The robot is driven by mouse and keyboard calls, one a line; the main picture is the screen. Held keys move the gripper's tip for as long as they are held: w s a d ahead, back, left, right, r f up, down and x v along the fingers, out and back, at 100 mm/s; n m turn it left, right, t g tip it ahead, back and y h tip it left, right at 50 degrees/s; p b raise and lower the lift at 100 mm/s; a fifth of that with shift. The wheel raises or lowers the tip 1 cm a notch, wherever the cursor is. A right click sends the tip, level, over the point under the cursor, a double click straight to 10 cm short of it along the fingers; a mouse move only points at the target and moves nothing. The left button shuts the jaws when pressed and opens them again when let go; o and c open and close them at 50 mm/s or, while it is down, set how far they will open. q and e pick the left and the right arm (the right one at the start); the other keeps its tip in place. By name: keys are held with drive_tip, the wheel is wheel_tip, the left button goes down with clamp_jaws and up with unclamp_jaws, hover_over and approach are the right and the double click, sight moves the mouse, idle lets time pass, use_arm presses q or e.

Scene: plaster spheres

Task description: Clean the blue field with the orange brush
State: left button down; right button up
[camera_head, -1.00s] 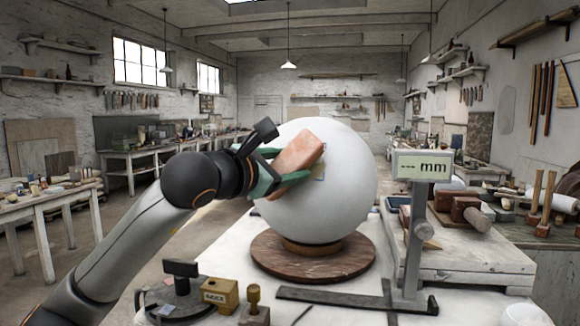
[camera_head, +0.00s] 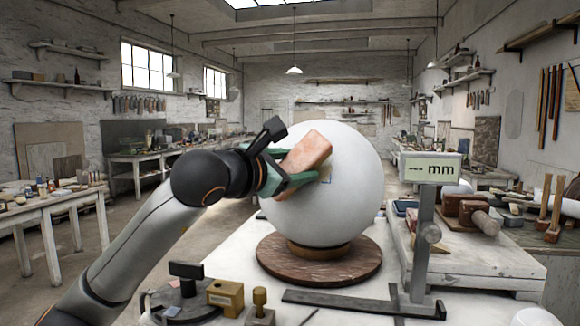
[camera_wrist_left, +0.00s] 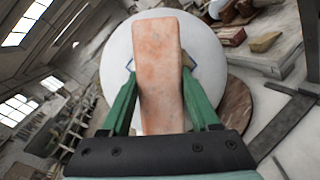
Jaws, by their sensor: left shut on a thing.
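A large white plaster sphere (camera_head: 355,205) rests on a round brown turntable (camera_head: 300,271). The orange brush (camera_head: 306,154), a pale orange-pink block, is in my left gripper (camera_head: 297,167). Its green fingers are shut on the brush, which is tilted in front of the sphere's upper left side. The brush fills the middle of the left wrist view (camera_wrist_left: 158,65). Thin blue outline of the blue field (camera_head: 328,180) shows beside the brush's lower edge; the brush and fingers hide most of the field. I cannot tell whether the brush touches the sphere. My right gripper is not in view.
A grey stand with a "mm" display (camera_head: 430,169) stands right of the sphere. A brass block (camera_head: 223,297) and small tools lie at the front left of the white table. A wooden vise-like tool (camera_head: 468,211) stands on a board at right.

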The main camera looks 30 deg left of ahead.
use_arm(q)
drive_tip(key=shift+w+d+r+p, duration=0.25)
drive_tip(key=shift+d+r+p, duration=0.15)
drive_tip(key=shift+r, duration=0.1)
drive_tip(key=shift+w+d+r+p, duration=0.25)
drive_tip(key=shift+d+r+p, duration=0.1)
drive_tip(key=shift+r, duration=0.1)
drive_tip(key=shift+s+a+f+b, duration=0.3)
drive_tip(key=shift+a+f+b, duration=0.25)
drive_tip(key=shift+f+b, duration=0.45)
drive_tip(key=shift+s+a+f+b, duration=0.6)
drive_tip(key=shift+a+f+b, duration=0.15)
drive_tip(key=shift+b, duration=0.5)
drive_tip(key=shift+w+d+r+p, duration=0.25)
drive_tip(key=shift+d+r+p, duration=0.1)
drive_tip(key=shift+r+p, duration=0.35)
drive_tip(key=shift+w+d+r+p, duration=0.35)
drive_tip(key=shift+d+r+p, duration=0.15)
drive_tip(key=shift+r, duration=0.05)
drive_tip(key=shift+w+d+r+p, duration=0.3)
drive_tip(key=shift+d+r+p, duration=0.15)
drive_tip(key=shift+r, duration=0.05)
drive_tip(key=shift+f, duration=0.1)
